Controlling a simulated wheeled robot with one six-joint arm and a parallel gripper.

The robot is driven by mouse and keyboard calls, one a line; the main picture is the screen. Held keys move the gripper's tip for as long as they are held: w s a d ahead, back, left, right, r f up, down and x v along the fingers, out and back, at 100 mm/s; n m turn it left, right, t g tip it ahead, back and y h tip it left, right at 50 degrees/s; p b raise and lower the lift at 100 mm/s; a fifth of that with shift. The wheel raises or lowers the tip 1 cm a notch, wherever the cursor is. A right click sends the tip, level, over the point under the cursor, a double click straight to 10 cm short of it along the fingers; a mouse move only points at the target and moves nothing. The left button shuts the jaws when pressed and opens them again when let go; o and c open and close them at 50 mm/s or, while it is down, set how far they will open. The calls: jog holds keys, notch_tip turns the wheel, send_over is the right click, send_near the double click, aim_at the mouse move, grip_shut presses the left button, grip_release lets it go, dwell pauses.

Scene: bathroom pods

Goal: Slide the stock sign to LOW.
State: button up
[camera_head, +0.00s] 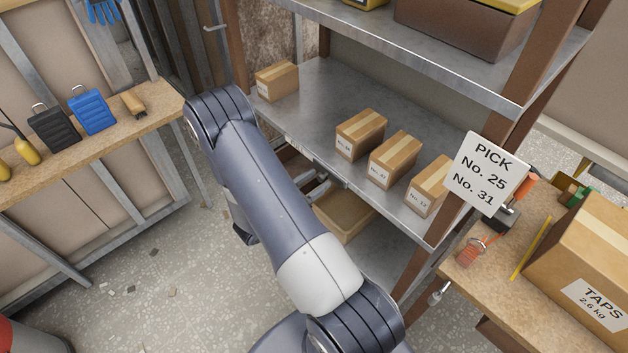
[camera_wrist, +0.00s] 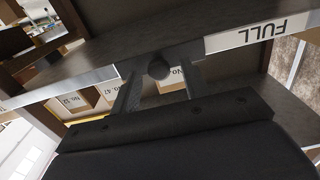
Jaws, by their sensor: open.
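The stock sign runs along the shelf's front edge in the wrist view. Its white plate reading FULL (camera_wrist: 268,32) appears upside down at the right. A dark round knob (camera_wrist: 158,70) sits on a dark bar left of that plate. My gripper (camera_wrist: 160,84) is open, with one finger on each side of the knob; I cannot tell whether either finger touches it. No LOW lettering is visible. In the head view my arm hides most of the gripper and the sign.
Numbered cardboard boxes (camera_head: 360,134) stand on the metal shelf (camera_head: 318,103), with an open box (camera_head: 343,216) below. A PICK card (camera_head: 486,172) hangs at the right post. A workbench (camera_head: 508,240) holds a TAPS box (camera_head: 590,262). Open floor (camera_head: 150,270) lies at left.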

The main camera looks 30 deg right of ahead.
jog(key=shift+c, duration=0.2)
grip_shut()
dwell(0.3)
